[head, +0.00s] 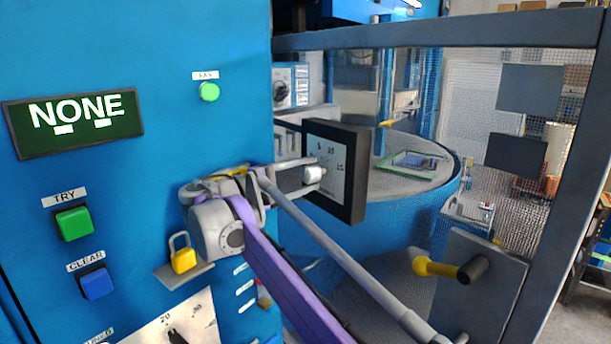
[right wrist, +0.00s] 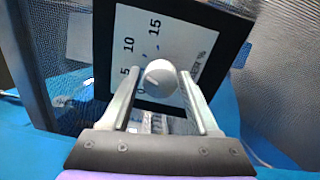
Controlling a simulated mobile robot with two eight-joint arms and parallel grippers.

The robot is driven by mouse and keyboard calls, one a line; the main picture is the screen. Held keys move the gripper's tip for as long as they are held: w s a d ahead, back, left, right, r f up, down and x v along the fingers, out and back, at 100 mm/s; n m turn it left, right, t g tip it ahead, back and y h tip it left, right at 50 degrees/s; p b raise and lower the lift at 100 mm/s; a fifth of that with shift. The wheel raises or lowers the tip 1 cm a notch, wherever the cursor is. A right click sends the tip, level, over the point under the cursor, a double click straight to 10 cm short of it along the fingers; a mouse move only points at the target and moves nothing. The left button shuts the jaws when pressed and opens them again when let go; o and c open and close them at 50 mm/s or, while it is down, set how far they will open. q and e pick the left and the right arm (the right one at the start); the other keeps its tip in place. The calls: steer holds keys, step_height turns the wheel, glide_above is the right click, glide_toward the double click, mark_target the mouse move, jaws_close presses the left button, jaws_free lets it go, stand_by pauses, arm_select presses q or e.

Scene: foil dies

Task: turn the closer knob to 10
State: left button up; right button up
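A black-framed white dial (head: 352,150) with a white knob (head: 313,174) stands at the middle of the head view. In the right wrist view the same dial (right wrist: 185,40) shows 0, 5, 10 and 15, with the round white knob (right wrist: 160,76) in front. My right gripper (right wrist: 162,72) has one finger on each side of this knob, closely against it. It comes from the left to the dial in the head view (head: 316,172). A second white dial (head: 150,330) with a black knob (head: 177,337) is cut off at the bottom left. My left gripper is out of view.
A blue panel (head: 150,190) carries a dark display (head: 75,122) reading NONE, a green TRY button (head: 74,222), a blue CLEAR button (head: 96,283) and a yellow padlock (head: 183,256). A grey post and mesh screen stand right, with a yellow-and-black handle (head: 450,268).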

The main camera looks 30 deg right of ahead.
steer(key=shift+o, duration=0.9)
steer(key=s+a, duration=0.1)
steer(key=a, duration=0.9)
steer(key=shift+a+f+b, duration=0.15)
steer(key=shift+a+b, duration=0.2)
steer(key=shift+a, duration=0.05)
steer(key=shift+s, duration=0.15)
steer(key=s+d+f+y, duration=0.2)
steer(key=s+f+y, duration=0.15)
steer(key=f, duration=0.35)
steer(key=s+d+f+n+y, duration=0.1)
steer(key=s+d+f+y, duration=0.1)
steer(key=s+f, duration=0.35)
steer(key=s+d+f+y, duration=0.1)
steer(key=s+f+y, duration=0.15)
steer(key=f, duration=0.55)
steer(key=s+a+f+m+t+y, duration=0.1)
steer(key=s+a+f+y, duration=0.2)
steer(key=f, duration=0.4)
steer(key=s+a+f+m+t+y, duration=0.1)
steer(key=s+a+f+y, duration=0.2)
steer(key=s+f, duration=0.2)
steer(key=s+a+f+m+t+y, duration=0.2)
steer(key=s+f+y, duration=0.2)
steer(key=f, duration=0.5)
steer(key=shift+s+a+f, duration=0.15)
steer(key=shift+s+a, duration=0.1)
steer(key=shift+a, duration=0.15)
